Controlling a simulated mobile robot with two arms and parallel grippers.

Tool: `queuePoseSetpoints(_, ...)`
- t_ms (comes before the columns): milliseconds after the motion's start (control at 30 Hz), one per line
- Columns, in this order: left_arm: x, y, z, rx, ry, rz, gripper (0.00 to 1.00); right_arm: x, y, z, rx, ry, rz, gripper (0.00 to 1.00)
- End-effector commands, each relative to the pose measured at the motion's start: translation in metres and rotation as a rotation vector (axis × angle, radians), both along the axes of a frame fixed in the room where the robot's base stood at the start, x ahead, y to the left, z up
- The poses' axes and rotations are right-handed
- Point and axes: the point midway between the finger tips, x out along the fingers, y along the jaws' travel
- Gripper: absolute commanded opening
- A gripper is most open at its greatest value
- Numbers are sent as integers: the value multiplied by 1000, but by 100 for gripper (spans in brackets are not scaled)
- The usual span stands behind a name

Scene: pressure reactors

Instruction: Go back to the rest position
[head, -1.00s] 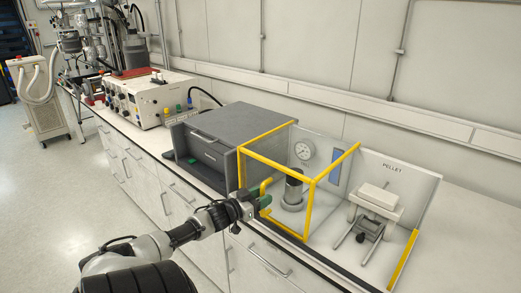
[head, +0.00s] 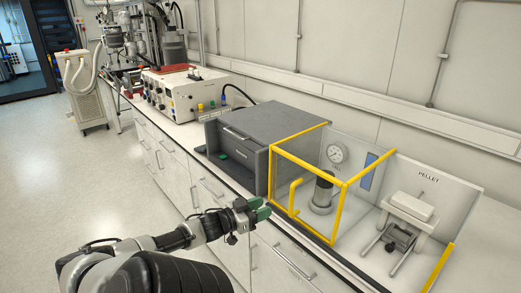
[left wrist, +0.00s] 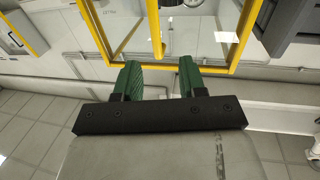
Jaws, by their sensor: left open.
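My left gripper (head: 262,209) is at the front of the bench, in front of the yellow-framed enclosure, with clear space around it. In the left wrist view its two green fingers (left wrist: 160,80) stand apart with nothing between them. The yellow-framed clear enclosure (head: 337,210) stands on the bench, with a dark cylindrical vessel (head: 323,190) and a round gauge (head: 337,151) inside. Its yellow frame also shows beyond the fingers in the left wrist view (left wrist: 157,30). My right gripper is in neither view.
A dark grey cabinet (head: 265,122) stands left of the enclosure. A beige instrument box (head: 184,93) is farther left. The pellet press (head: 408,210) stands to the right. Drawers with handles (head: 217,210) line the bench front. The floor (head: 70,180) at left is clear.

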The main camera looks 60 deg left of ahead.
Motion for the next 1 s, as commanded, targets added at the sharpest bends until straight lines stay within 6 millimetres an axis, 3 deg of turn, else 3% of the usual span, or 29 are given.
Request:
queuePoseSetpoints(467, 0, 0, 0, 0, 0, 0, 41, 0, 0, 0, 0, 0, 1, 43)
queuePoseSetpoints(567, -3, 2, -10, -2, 17, 18, 41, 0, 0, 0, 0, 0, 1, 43)
queuePoseSetpoints(667, -15, 8, -44, -3, 78, 77, 41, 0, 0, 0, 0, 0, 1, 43)
queuePoseSetpoints(767, -37, 10, -103, -7, 193, 164, 41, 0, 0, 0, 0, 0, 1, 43)
queuePoseSetpoints(800, -48, 8, -132, -8, 252, 196, 41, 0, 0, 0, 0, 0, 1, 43)
queuePoseSetpoints(867, -66, 0, -174, -7, 347, 239, 41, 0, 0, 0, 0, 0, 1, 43)
queuePoseSetpoints(1000, -107, -37, -268, -8, 575, 288, 41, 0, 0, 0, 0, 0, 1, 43)
